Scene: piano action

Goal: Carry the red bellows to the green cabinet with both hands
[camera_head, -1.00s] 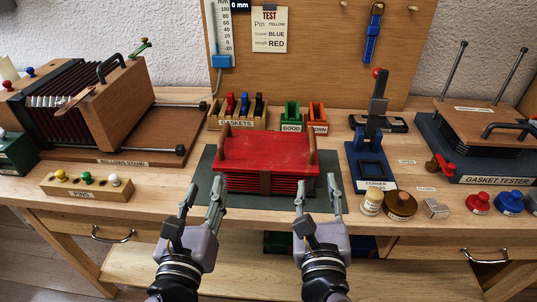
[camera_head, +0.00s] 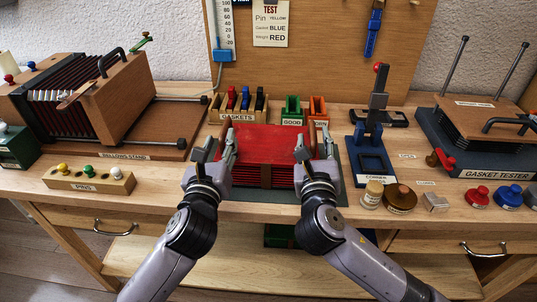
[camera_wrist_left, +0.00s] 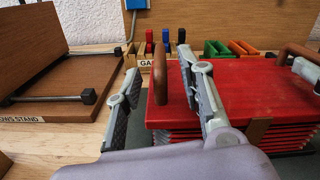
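The red bellows (camera_head: 268,143) lies on a dark mat on the bench, a wooden handle at each end. Its red top and pleats also show in the left wrist view (camera_wrist_left: 250,90). My left gripper (camera_head: 213,150) is open at the left end. In the left wrist view its fingers (camera_wrist_left: 158,100) stand apart on either side of the left wooden handle (camera_wrist_left: 158,75), with no visible grip. My right gripper (camera_head: 317,148) is open at the right end, near the right handle (camera_wrist_left: 296,52). A green item (camera_head: 280,240) shows below the bench; I cannot tell whether it is the cabinet.
The bellows stand (camera_head: 120,150) is at the left, with a pins block (camera_head: 90,180) before it. A gaskets rack (camera_head: 237,112) and small green and orange bins stand behind. A blue corner tool (camera_head: 370,160) and the gasket tester (camera_head: 490,150) are at the right.

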